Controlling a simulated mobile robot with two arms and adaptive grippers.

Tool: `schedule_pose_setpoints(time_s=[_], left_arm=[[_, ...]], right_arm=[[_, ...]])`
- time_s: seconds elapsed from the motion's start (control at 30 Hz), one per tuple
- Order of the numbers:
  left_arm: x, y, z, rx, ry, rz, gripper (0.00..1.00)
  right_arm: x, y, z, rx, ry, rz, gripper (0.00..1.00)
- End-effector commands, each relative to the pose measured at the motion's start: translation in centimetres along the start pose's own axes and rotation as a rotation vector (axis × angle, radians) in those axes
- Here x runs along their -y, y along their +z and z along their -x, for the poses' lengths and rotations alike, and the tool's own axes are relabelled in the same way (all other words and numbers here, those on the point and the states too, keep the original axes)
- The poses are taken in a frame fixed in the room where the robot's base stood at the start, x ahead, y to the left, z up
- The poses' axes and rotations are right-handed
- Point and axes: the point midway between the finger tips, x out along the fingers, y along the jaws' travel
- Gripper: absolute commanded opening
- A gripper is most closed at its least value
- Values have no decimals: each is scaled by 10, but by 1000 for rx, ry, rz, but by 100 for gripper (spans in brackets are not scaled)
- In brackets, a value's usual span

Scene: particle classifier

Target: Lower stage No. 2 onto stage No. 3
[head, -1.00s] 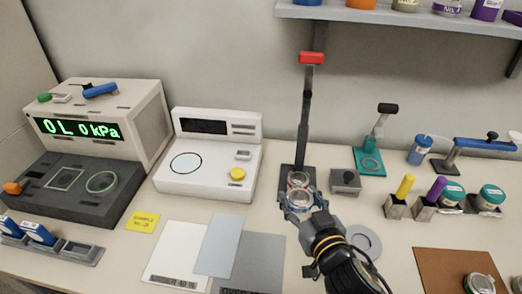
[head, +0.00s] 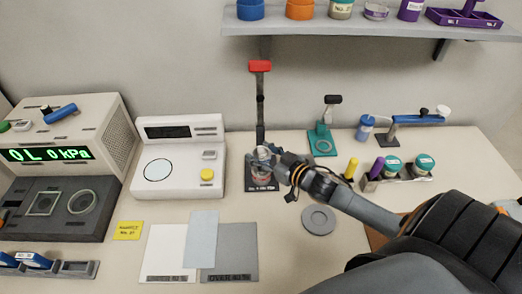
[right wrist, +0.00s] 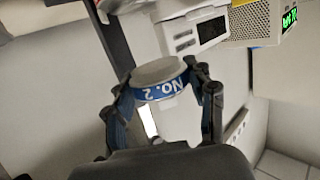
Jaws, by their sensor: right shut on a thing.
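The gripper and stage are over the dark base of the upright stand (head: 262,187). Whether the two stages touch cannot be told. My left gripper is not in view.
The stand's post with a red top (head: 260,67) rises just behind the gripper. A white scale (head: 180,160) is to the left. A grey disc (head: 318,219) lies in front to the right. A teal device (head: 322,140) and jar rack (head: 388,182) stand right. A shelf (head: 370,30) hangs above.

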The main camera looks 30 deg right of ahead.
Motion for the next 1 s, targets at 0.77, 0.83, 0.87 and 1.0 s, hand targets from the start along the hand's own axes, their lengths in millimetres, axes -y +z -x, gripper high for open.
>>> schedule_pose_setpoints(time_s=[0.77,0.83,0.87,1.0], left_arm=[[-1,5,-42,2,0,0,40],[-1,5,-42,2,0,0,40],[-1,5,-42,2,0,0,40],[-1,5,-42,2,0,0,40]], right_arm=[[0,42,-9,-2,0,0,19],[0,42,-9,-2,-1,1,19],[0,42,-9,-2,-1,1,19],[0,42,-9,-2,-1,1,19]])
